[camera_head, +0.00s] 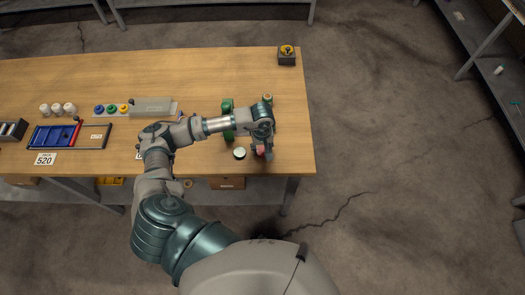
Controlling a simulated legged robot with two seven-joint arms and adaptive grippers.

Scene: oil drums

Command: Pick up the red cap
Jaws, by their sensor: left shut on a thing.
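The red cap (260,150) shows as a small reddish patch between the fingers of my left gripper (262,153), near the table's front right corner. My left gripper points down and is shut on it. Most of the cap is hidden by the fingers, and I cannot tell whether it touches the table. A round white-topped piece (239,153) stands just left of the gripper. Green round objects (227,106) are partly hidden behind my left forearm. My right gripper is not in view.
The wooden table (190,75) is clear at the back. A small dark box with a yellow top (287,55) sits at its far right corner. White cylinders (57,109), coloured caps (111,109), a grey box (151,105) and a blue tray (52,136) are at left.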

